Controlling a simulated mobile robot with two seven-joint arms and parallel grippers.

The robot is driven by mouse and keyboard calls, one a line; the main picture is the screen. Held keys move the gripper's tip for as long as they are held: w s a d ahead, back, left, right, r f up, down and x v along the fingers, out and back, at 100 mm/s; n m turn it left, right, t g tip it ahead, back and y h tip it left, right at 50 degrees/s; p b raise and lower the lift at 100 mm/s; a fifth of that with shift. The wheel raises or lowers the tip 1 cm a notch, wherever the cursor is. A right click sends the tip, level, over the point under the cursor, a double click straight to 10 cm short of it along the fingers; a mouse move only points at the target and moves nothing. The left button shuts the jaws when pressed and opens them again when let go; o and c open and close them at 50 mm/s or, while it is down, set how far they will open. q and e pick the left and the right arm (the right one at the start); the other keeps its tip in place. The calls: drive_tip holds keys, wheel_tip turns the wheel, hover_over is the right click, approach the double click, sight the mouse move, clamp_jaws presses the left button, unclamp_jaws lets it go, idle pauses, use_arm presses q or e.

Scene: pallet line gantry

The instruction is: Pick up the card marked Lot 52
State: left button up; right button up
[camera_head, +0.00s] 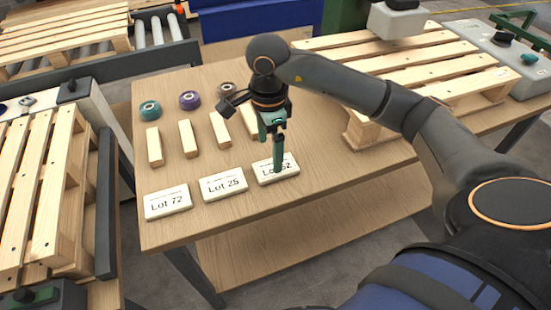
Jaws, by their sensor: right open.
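The white card marked Lot 52 (264,177) lies flat near the front edge of the wooden table, the rightmost of three cards in a row. Its lettering is partly covered by my right gripper (278,165). That gripper is open and points down, its green fingers over the card's far part. One finger largely hides the other, and I cannot tell whether they touch the card. The card is still on the table. My left gripper is out of view.
The Lot 25 card (223,185) and Lot 72 card (168,203) lie to the left. Behind are several wooden blocks (188,139), with a teal roll (150,110) and a purple roll (190,100) farther back. A pallet (460,75) lies at the table's right.

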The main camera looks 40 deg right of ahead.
sight(270, 168)
drive_tip(key=f, duration=0.5)
drive_tip(key=shift+s+a+f, duration=0.1)
drive_tip(key=shift+s+a, duration=0.1)
drive_tip(key=shift+c, duration=0.2)
drive_tip(key=c, duration=1.3)
drive_tip(key=shift+o, duration=0.2)
drive_tip(key=shift+r, duration=0.2)
